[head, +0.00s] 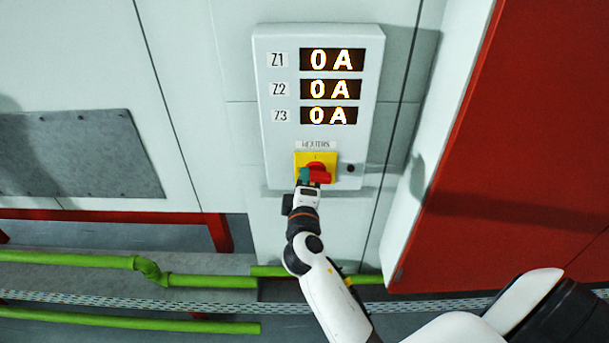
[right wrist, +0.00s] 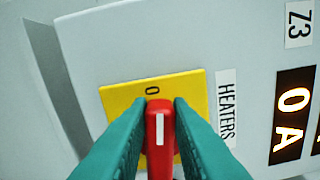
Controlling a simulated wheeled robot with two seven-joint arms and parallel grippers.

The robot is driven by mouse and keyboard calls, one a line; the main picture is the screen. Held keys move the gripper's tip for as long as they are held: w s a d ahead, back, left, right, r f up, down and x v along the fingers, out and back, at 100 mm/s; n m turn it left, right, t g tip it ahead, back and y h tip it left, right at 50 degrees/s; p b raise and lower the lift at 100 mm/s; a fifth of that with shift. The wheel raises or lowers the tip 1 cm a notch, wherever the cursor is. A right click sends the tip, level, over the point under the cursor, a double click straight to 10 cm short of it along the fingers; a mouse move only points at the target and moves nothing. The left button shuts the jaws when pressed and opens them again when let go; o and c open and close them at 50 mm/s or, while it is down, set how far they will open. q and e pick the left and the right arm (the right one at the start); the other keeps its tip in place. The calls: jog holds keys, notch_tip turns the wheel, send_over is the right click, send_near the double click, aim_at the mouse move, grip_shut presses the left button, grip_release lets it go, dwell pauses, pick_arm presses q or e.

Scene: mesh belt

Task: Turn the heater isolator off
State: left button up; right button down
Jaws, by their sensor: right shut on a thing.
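The heater isolator is a yellow plate (head: 301,158) with a red handle (head: 321,177), low on a grey panel under a HEATERS label (head: 316,144). The handle lies crosswise on the panel. In the right wrist view the red handle (right wrist: 160,122) has a white line along it, in line with the "0" mark (right wrist: 152,89) on the yellow plate (right wrist: 120,98). My right gripper (right wrist: 160,108) is shut on the handle, one teal finger on each side. The handle's far part is hidden in the head view by the gripper (head: 310,176). My left gripper is not in view.
The panel's Z1 (head: 332,60), Z2 (head: 331,90) and Z3 (head: 329,116) displays each read 0 A. A red-and-white cabinet side (head: 520,150) stands close on the right. Green pipes (head: 70,260) run low on the left.

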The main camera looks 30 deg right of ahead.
jog(key=shift+f+n, duration=0.15)
jog(key=shift+n, duration=0.85)
jog(key=c, duration=1.3)
grip_release()
jog(key=shift+d, duration=0.1)
jog(key=shift+f, duration=0.1)
jog(key=shift+f, duration=0.1)
